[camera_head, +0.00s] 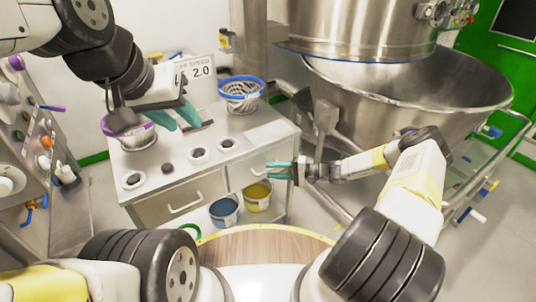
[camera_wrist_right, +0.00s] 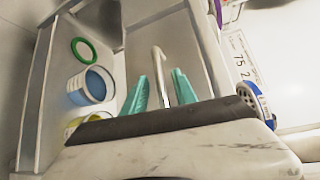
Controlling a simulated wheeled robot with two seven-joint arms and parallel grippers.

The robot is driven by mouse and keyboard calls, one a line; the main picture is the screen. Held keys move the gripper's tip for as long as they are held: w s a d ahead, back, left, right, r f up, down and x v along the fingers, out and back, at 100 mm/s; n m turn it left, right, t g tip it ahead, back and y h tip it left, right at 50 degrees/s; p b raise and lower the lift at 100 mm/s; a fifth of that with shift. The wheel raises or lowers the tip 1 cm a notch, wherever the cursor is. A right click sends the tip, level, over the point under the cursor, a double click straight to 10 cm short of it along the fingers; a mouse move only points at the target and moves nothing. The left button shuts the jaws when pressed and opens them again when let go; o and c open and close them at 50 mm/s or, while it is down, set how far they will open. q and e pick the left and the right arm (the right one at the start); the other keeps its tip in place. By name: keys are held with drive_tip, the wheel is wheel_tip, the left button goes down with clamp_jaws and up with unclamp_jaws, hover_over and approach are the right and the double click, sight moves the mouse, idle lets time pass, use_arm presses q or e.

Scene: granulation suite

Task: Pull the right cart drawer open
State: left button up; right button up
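The cart's right drawer (camera_head: 240,172) looks shut, with a pale bar handle on its front. In the right wrist view the handle (camera_wrist_right: 158,65) runs lengthwise between my two teal fingers. My right gripper (camera_head: 270,171) is open, its fingertips close to the handle; contact is not visible. It also shows in the right wrist view (camera_wrist_right: 158,90). The left drawer (camera_head: 168,203) beside it also looks shut. My left gripper (camera_head: 176,117) is open above the cart top, with nothing visible between its fingers.
The cart top (camera_head: 265,133) holds a blue-rimmed basket (camera_head: 241,98), a purple-rimmed basket (camera_head: 138,138) and several small round items. A blue bucket (camera_head: 224,212) and a yellow bucket (camera_head: 257,196) are below the right drawer. A large steel bowl (camera_head: 420,110) stands to the right.

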drive_tip(key=shift+x, duration=0.8)
clamp_jaws()
idle(0.9)
